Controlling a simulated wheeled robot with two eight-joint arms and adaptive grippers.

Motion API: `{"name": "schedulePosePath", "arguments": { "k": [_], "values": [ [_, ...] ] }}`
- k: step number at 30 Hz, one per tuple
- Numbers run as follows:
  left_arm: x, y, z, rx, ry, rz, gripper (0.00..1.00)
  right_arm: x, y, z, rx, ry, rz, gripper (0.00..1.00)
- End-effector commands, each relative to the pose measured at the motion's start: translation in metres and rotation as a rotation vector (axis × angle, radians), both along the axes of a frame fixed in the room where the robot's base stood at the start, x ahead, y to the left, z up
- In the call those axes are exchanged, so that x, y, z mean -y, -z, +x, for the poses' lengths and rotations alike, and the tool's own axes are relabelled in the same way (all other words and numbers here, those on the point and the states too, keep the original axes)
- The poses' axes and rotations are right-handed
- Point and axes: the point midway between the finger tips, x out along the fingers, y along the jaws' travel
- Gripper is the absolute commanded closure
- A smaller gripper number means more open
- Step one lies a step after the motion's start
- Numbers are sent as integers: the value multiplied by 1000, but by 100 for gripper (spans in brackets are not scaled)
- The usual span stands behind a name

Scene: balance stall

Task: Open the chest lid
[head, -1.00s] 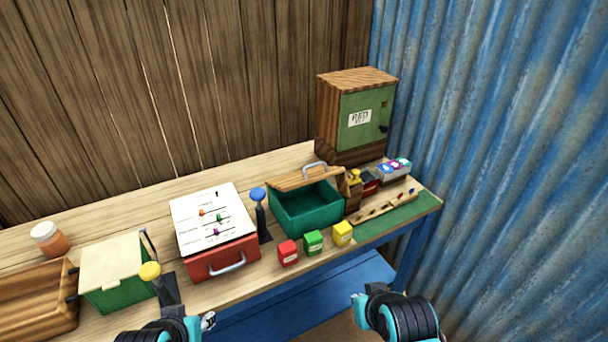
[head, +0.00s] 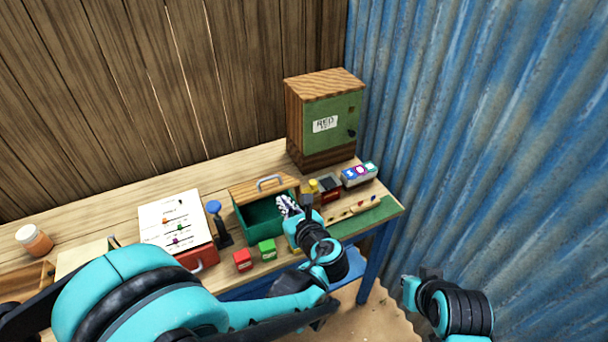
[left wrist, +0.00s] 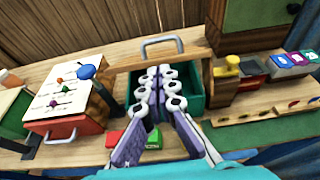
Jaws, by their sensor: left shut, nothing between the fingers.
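The chest is a green box (head: 257,217) on the table with a wooden lid (head: 250,189) and a grey handle (head: 270,182). The lid is raised and tilted at the back, and the dark green inside shows. The wooden lid also shows in the left wrist view (left wrist: 128,64), behind the gripper. My left gripper (head: 284,203) is shut and empty, at the front right of the chest opening. In the left wrist view its fingers (left wrist: 163,75) overlap the opening; I cannot tell whether they touch the chest. My right gripper (head: 408,287) is at the lower right, away from the table; its jaw state is unclear.
Red (head: 242,260) and green (head: 267,250) small boxes stand before the chest; a yellow one is mostly hidden by my left arm. A red case with a white slider panel (head: 165,217) and a blue-knobbed lever (head: 214,208) stand left. A green-doored cabinet (head: 335,120) stands behind right.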

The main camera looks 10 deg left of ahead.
Motion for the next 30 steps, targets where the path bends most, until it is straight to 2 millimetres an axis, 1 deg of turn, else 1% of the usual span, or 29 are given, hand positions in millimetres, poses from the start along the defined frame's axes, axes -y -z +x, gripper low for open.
{"name": "schedulePosePath", "arguments": {
  "k": [2, 5, 15, 18, 24, 30],
  "values": [
    [1, -1, 3, -6, 13, 39, 100, 0, -1, 0, 0, 0, 0, 100],
    [-4, 2, 10, -8, 14, 48, 100, 0, 2, 0, 0, 0, 0, 100],
    [-36, 22, 58, -8, 12, 44, 100, 0, 14, 0, 0, 0, 0, 100],
    [-42, 26, 69, -7, 13, 42, 100, 0, 17, 0, 0, 0, 0, 100],
    [-49, 30, 80, -8, 14, 42, 100, 0, 18, 0, 0, 0, 0, 100],
    [-49, 29, 81, -7, 15, 42, 100, 0, 18, 0, 0, 0, 0, 100]
  ]
}}
